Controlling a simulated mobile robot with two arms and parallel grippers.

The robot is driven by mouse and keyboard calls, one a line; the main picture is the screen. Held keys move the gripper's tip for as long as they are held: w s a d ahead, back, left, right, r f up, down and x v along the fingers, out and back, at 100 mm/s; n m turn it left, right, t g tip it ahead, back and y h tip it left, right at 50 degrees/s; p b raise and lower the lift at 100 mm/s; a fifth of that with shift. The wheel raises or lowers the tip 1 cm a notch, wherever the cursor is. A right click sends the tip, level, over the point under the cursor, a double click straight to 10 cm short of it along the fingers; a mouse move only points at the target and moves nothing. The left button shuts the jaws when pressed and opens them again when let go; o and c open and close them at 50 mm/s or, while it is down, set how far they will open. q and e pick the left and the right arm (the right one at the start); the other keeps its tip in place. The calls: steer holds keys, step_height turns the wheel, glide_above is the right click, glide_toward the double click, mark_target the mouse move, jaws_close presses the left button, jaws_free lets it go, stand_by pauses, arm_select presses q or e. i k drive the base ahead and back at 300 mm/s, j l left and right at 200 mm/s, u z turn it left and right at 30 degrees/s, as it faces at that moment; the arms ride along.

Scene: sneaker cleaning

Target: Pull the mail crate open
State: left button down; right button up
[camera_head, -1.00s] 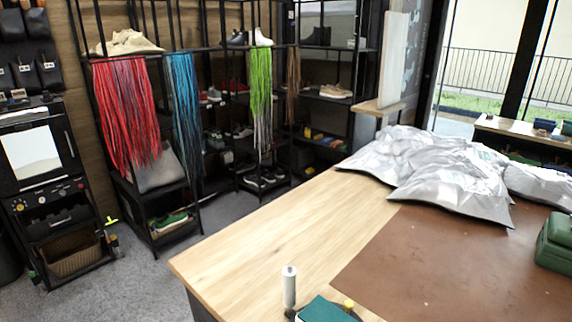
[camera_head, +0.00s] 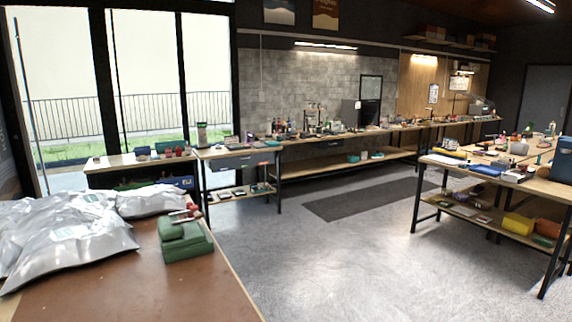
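I cannot identify the mail crate for certain. A blue bin or crate front (camera_head: 181,183) shows under the small bench by the window, partly hidden by the mailers and the bench top. Several silver mailer bags (camera_head: 75,235) lie in a pile on the left of the near table. Neither of my grippers is in view.
Workbenches with drawers and tools line the back wall. Another bench (camera_head: 470,170) stands at the right. The grey floor (camera_head: 330,260) between them is open, with a dark floor mat (camera_head: 365,199).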

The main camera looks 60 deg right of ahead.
mark_target(248, 160)
steer(key=z, duration=2.05)
